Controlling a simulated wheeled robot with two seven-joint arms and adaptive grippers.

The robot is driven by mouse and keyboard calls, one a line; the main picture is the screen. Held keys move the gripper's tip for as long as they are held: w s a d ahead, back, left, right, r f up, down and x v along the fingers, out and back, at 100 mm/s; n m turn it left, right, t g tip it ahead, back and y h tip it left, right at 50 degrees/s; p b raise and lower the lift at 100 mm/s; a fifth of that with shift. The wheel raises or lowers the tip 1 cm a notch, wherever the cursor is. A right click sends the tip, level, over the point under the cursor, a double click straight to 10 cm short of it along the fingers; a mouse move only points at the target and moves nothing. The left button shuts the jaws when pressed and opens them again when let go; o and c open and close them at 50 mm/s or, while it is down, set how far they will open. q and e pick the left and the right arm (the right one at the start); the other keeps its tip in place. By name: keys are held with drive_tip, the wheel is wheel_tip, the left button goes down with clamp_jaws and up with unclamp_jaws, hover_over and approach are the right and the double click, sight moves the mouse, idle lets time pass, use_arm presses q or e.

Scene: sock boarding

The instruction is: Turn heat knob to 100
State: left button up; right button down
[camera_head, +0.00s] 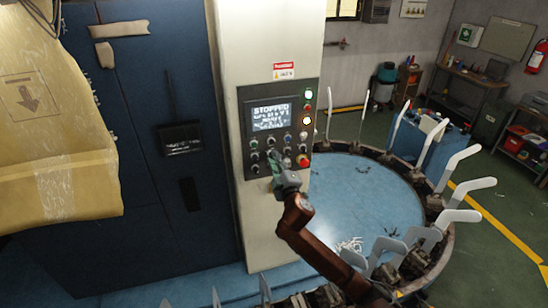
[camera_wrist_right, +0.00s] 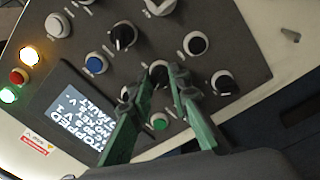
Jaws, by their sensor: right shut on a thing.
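The control panel (camera_head: 241,137) is a dark grey plate on a pale column, with a lit screen (camera_head: 269,116) reading STOPPED and several knobs and buttons. My right gripper (camera_head: 275,162) is at the panel's lower edge. In the right wrist view my right gripper (camera_wrist_right: 160,75) has its green fingers on either side of a black knob (camera_wrist_right: 158,67) and is shut on it. The fingers partly cover the knob, so its pointer does not show clearly. The labels are too small to tell which knob is heat. My left gripper is not in view.
Other black knobs (camera_wrist_right: 123,36), (camera_wrist_right: 223,82) and a green button (camera_wrist_right: 159,121) sit close around the fingers. A red button (camera_head: 303,161) is at the panel's lower right. A round blue table (camera_head: 345,205) with pale upright forms stands to the right, and a cardboard box (camera_head: 60,130) at left.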

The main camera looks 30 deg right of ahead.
drive_tip(key=shift+n+y+p, duration=0.3)
drive_tip(key=shift+n+p, duration=1.45)
drive_tip(key=shift+n, duration=2.25)
drive_tip(key=shift+f+n, duration=0.1)
drive_tip(key=shift+n, duration=0.2)
drive_tip(key=c, duration=1.8)
unclamp_jaws()
drive_tip(key=v, duration=1.2)
